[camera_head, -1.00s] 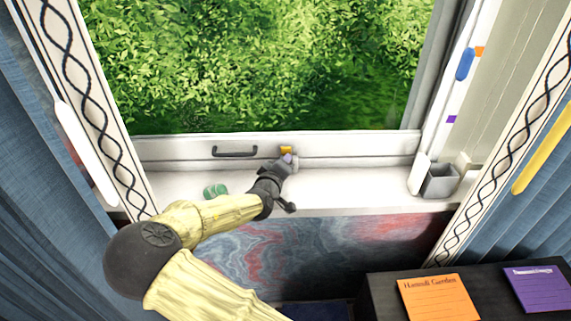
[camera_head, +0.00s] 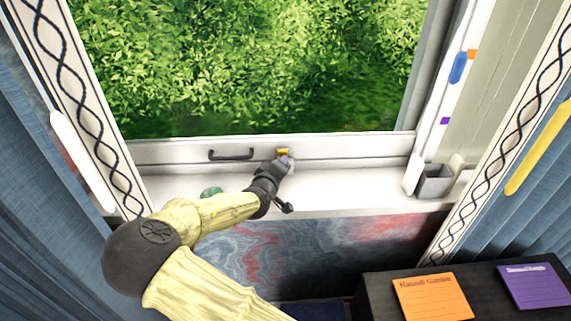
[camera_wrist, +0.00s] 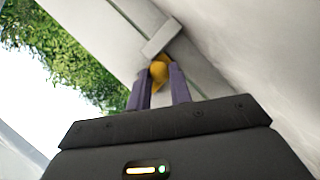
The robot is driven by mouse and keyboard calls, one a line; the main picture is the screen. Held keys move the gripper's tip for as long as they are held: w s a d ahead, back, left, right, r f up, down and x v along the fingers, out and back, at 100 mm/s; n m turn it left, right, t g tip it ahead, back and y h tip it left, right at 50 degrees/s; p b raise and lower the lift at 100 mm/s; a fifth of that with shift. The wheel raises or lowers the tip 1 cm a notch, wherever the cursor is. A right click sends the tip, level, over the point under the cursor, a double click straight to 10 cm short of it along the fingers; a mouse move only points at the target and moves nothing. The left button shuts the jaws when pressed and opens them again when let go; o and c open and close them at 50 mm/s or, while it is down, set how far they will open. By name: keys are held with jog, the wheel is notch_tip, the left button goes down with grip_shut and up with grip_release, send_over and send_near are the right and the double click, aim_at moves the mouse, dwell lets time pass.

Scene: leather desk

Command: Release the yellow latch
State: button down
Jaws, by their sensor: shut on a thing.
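The yellow latch (camera_head: 283,152) sits on the white lower window frame, right of the dark handle. In the wrist view the yellow latch (camera_wrist: 158,72) shows between the fingertips, with a pale block just beyond it. My gripper (camera_head: 286,162) reaches over the sill to the latch. In the wrist view my gripper (camera_wrist: 160,85) has its two purple fingers on either side of the latch, shut on it. The lower part of the latch is partly hidden by the fingers.
A dark handle (camera_head: 231,155) is on the frame to the left. A green object (camera_head: 211,192) lies on the sill (camera_head: 340,185), partly behind my arm. A grey cup (camera_head: 434,181) stands at the right end.

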aim_at(279, 151)
jog(key=shift+s+a+r+g+y+p, duration=0.15)
jog(key=shift+r+g+p, duration=0.3)
jog(key=shift+p, duration=0.75)
jog(key=shift+a+r+g+y+p, duration=0.15)
jog(key=shift+r+g+p, duration=0.3)
jog(key=shift+p, duration=0.7)
jog(key=r+g+p, duration=0.1)
jog(key=g+p, duration=0.1)
jog(key=p, duration=0.2)
jog(key=r+n+g+p, duration=0.1)
jog(key=g+p, duration=0.1)
jog(key=p, duration=0.2)
jog(key=r+g+p, duration=0.1)
jog(key=g+p, duration=0.2)
jog(key=p, duration=0.1)
jog(key=shift+w+d+r+n, duration=0.25)
jog(key=shift+w+n, duration=0.05)
jog(key=shift+n, duration=0.1)
jog(key=shift+w+r+n+g+p, duration=0.15)
jog(key=shift+w+g+p, duration=0.05)
jog(key=shift+g+p, duration=0.65)
jog(key=shift+w+r+n+g+p, duration=0.15)
jog(key=shift+g+p, duration=0.6)
jog(key=shift+p, duration=0.05)
jog(key=c, duration=1.3)
grip_release()
jog(key=shift+f, duration=0.1)
jog(key=shift+s+a, duration=0.1)
